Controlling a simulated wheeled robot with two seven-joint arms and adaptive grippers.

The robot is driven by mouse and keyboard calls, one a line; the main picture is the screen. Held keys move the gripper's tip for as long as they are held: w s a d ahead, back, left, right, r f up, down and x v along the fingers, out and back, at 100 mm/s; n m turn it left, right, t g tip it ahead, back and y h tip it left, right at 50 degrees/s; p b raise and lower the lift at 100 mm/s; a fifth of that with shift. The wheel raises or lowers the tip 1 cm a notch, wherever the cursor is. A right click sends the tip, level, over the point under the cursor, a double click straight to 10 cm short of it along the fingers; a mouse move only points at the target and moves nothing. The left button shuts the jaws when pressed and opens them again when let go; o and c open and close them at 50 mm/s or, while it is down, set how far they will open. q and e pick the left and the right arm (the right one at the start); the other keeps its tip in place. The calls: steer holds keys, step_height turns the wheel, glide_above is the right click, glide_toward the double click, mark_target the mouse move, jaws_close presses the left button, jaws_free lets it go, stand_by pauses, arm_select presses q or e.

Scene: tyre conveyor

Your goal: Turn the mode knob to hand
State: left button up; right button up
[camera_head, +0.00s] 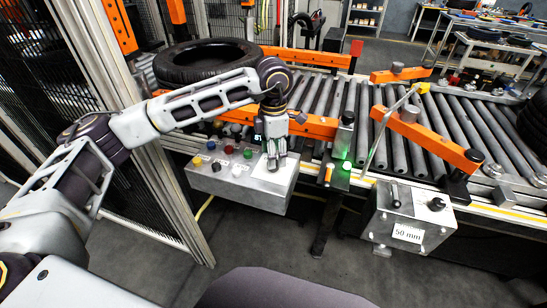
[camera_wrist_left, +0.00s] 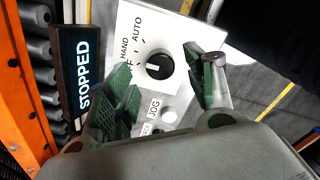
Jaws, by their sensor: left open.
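The mode knob (camera_wrist_left: 159,66) is a round black knob on a white plate (camera_wrist_left: 131,17) lettered AUTO and HAND, with a third label partly hidden by a finger. A pale mark on the knob appears to point toward that third label, but the exact setting is hard to tell. My left gripper (camera_wrist_left: 163,85) is open, its green-padded fingers on either side of the knob, with gaps visible. In the head view my left gripper (camera_head: 273,163) is over the right part of the grey control box (camera_head: 235,190) and hides the knob. My right gripper is not in view.
A display (camera_wrist_left: 84,70) reading STOPPED is beside the plate; a JOG label (camera_wrist_left: 154,107) is below the knob. Several coloured buttons are on the box's left part. A tyre (camera_head: 205,62) lies on the roller conveyor (camera_head: 345,97) behind. A box labelled 50 mm (camera_head: 408,232) is to the right.

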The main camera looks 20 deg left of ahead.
arm_select(q)
step_height(320, 180, up, 9)
stand_by(0.5)
stand_by(0.3)
